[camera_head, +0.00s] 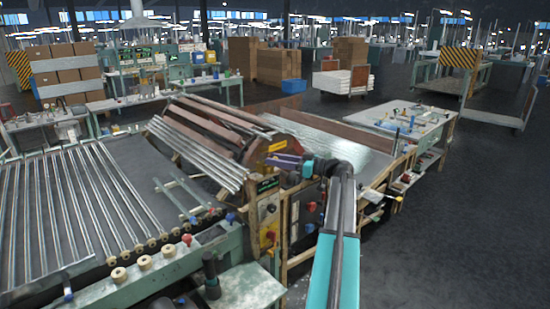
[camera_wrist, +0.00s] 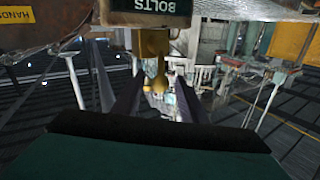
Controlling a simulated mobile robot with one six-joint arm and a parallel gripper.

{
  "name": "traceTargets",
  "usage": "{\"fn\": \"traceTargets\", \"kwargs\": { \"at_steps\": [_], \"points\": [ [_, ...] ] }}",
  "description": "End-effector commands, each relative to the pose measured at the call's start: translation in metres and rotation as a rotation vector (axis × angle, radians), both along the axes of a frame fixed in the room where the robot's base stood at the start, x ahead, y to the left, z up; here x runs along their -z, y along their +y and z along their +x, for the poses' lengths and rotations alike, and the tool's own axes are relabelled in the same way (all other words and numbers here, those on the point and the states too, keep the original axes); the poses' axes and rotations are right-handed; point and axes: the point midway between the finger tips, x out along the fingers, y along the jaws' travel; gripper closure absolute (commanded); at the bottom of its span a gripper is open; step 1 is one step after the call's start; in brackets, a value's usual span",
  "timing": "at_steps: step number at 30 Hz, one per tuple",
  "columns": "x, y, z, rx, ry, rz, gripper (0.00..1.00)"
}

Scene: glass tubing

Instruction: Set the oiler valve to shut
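A brass-yellow fitting (camera_wrist: 153,46) shows at the upper middle of the wrist view, below a dark green sign reading BOLTS, which appears upside down. A narrower stem or lever runs down from it in the picture. It looks like the oiler valve, but its setting cannot be told. My gripper (camera_wrist: 158,77) has its two dark fingers spread apart, with the lower end of the brass part showing between their tips. Contact cannot be made out. In the head view my gripper (camera_head: 284,160) points left at the machine's end; I cannot pick out the valve there.
The machine has a dark green sign (camera_head: 267,184) and a panel with a red and yellow switch (camera_head: 268,237) below my gripper. A bed of glass tubes (camera_head: 75,205) lies left. A cluttered worktable (camera_head: 415,118) stands right. The floor at far right is clear.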

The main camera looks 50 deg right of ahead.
Motion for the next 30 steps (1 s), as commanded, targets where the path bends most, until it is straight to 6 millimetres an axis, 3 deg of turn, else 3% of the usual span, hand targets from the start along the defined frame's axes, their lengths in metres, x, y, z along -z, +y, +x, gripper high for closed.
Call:
{"fn": "traceTargets", "kwargs": {
  "at_steps": [12, 19, 30],
  "points": [
    [0.0004, 0.0028, 0.0054, -0.001, 0.000, 0.000, 0.63],
    [0.0001, 0.0030, 0.0056, -0.001, 0.000, 0.000, 1.00],
    [0.0018, 0.0023, 0.0062, -0.003, -0.003, 0.021, 1.00]
  ]
}}
